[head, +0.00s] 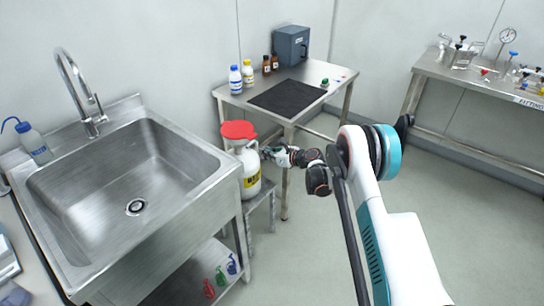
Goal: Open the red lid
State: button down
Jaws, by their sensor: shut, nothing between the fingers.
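The jug stands upright on a small low metal stand (262,196) between the sink and the table.
A steel sink (200,158) with a tap stands left of the jug. A steel table (232,100) behind carries a black mat (288,98), several bottles and a grey box (291,45). A bench (440,72) with fittings is at the right. The floor between is free.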

jog(key=shift+w+a+r+b, duration=0.6)
jog(key=shift+a+r+b, duration=0.05)
jog(key=shift+a, duration=0.15)
jog(key=shift+w+a+r+b, duration=0.6)
jog(key=shift+a+r, duration=0.05)
jog(key=shift+a, duration=0.15)
jog(key=shift+r, duration=0.15)
